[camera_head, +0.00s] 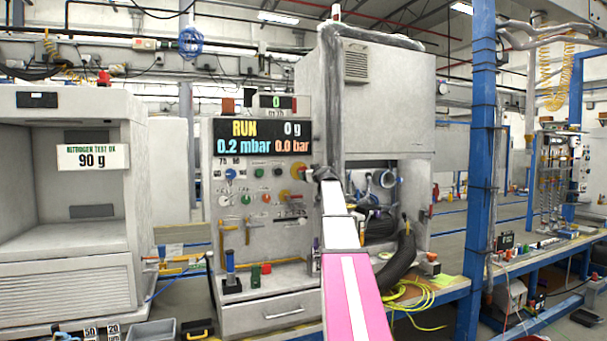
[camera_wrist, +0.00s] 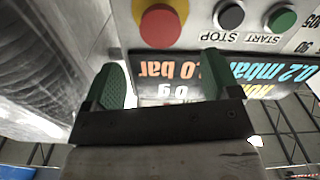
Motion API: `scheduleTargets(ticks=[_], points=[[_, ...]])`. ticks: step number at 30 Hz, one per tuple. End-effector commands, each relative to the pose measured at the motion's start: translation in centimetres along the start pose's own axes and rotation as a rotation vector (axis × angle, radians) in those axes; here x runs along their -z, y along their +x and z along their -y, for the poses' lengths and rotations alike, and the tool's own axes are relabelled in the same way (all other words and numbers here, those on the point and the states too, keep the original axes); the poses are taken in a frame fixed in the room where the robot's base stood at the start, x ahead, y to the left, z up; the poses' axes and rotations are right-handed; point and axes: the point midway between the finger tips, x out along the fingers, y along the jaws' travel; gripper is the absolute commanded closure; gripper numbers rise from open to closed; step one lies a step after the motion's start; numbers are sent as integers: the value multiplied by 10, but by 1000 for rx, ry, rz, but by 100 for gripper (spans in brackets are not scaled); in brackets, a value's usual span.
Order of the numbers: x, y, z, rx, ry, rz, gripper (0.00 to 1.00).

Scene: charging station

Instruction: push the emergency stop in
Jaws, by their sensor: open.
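The emergency stop (camera_wrist: 160,24) is a round red button on a yellow base. In the wrist view it is at the top, beyond my open fingertips and roughly centred between them. In the head view its yellow and red edge (camera_head: 298,171) shows at the right of the control panel, just left of my gripper (camera_head: 321,173). In the wrist view my gripper (camera_wrist: 161,66) has its two green-padded fingers spread apart with nothing between them. A gap seems to remain between the fingertips and the button, but its depth is hard to tell.
The panel's display (camera_head: 262,138) reads RUN, 0 g, 0.2 mbar, 0.0 bar. A black STOP button (camera_wrist: 230,15) and a green START button (camera_wrist: 281,18) sit beside the emergency stop. A grey cabinet (camera_head: 385,95) stands right behind my arm. A white test box (camera_head: 130,200) stands left.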

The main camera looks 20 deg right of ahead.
Motion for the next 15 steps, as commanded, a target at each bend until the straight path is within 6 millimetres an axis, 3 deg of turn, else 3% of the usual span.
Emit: scheduleTargets(ticks=[15], points=[[0,86,-1,1,1,2,18]])
